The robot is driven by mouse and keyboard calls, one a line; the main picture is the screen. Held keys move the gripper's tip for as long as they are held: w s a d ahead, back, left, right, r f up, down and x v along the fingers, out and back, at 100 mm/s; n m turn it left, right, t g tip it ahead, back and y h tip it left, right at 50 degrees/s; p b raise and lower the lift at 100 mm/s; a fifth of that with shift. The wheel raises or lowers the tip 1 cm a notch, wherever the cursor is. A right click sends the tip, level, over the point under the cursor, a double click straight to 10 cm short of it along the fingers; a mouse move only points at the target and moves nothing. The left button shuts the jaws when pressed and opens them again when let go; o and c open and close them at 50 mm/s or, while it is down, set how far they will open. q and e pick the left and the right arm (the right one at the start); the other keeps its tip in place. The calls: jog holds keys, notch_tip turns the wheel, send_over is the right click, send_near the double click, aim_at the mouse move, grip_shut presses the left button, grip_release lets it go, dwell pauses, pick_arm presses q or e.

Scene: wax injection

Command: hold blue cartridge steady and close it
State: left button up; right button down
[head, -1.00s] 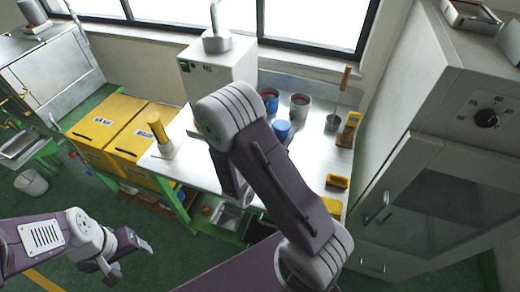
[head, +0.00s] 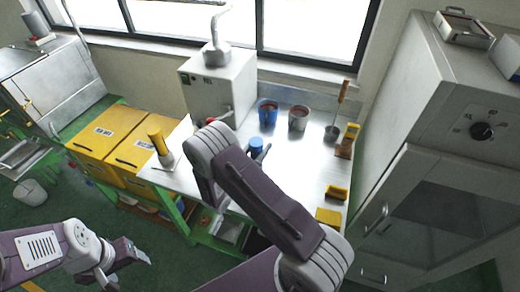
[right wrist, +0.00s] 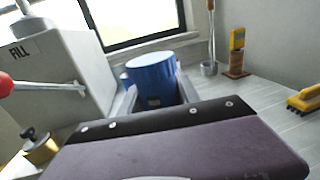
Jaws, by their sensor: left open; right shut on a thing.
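The blue cartridge (head: 257,144) is at the steel table, in front of the pots. In the right wrist view the cartridge (right wrist: 152,80) looks upright, with a flat blue round top; its lower part is hidden by my gripper body. My right gripper (head: 262,153) is shut on it, a finger on each side; my own arm hides most of this gripper in the head view. I cannot tell whether the cartridge touches the table. My left gripper (head: 126,268) is open and empty at the lower left, over the floor and apart from the cartridge.
A white box machine (head: 215,88) stands behind left; its FILL label shows in the right wrist view. A blue pot (head: 268,111) and a grey pot (head: 298,118) are behind the cartridge. Yellow bins (head: 95,137) stand left. A tall oven cabinet (head: 425,170) bounds the right.

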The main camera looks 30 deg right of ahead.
jog(key=shift+f, duration=0.9)
jog(key=shift+f, duration=0.15)
jog(key=c, duration=0.9)
grip_release()
jog(key=shift+a+r, duration=0.1)
jog(key=shift+r, duration=0.15)
jog(key=b+v, duration=0.1)
jog(key=v, duration=1.1)
jog(key=shift+b, duration=0.4)
